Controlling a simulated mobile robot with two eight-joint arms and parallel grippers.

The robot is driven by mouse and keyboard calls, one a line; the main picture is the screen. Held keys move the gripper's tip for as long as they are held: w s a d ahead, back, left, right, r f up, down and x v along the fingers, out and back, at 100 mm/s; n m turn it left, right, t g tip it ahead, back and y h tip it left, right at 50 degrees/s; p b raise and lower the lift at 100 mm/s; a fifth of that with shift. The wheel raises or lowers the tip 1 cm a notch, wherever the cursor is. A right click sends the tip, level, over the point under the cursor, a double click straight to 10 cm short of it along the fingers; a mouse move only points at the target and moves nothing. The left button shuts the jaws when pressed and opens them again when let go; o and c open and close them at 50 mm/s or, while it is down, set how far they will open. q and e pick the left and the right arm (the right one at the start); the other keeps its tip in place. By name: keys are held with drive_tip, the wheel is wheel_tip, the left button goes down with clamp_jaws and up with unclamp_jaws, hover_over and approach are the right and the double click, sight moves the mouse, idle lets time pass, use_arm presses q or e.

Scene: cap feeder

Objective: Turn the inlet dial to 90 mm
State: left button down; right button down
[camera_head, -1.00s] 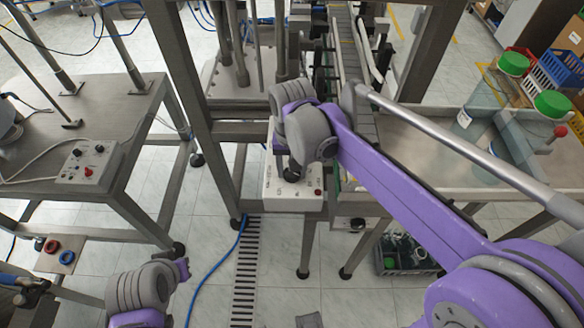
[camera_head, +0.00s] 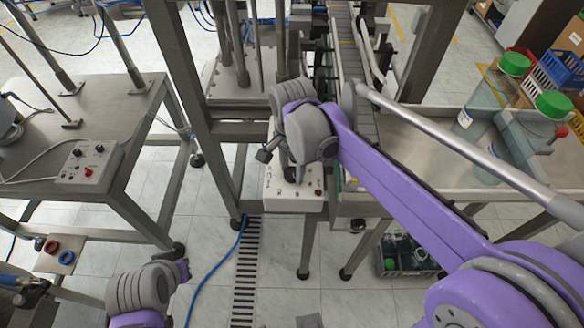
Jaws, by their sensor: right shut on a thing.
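A white control box (camera_head: 283,201) with small knobs and a red button sits in the middle, below the steel frame. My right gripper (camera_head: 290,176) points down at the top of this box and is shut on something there. The wrist hides the gripped part and any scale around it, so I cannot read a dial setting. A dark part of the gripper sticks out left of the wrist. My left arm shows at the bottom left, but its gripper is out of view.
Another control box (camera_head: 88,163) stands on the steel table (camera_head: 120,100) at left. A dark knob (camera_head: 357,225) sits under the right-hand tray. A conveyor (camera_head: 350,62) runs behind my right wrist. A crate of bottles (camera_head: 405,258) lies on the floor.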

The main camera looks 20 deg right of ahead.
sight(292, 173)
drive_tip(key=shift+m, duration=0.3)
idle(0.4)
drive_tip(key=shift+c, duration=1.3)
unclamp_jaws()
drive_tip(key=shift+r, duration=0.15)
wheel_tip(292, 173, up, 11)
drive_tip(key=shift+f+p, duration=0.2)
drive_tip(key=shift+p, duration=0.2)
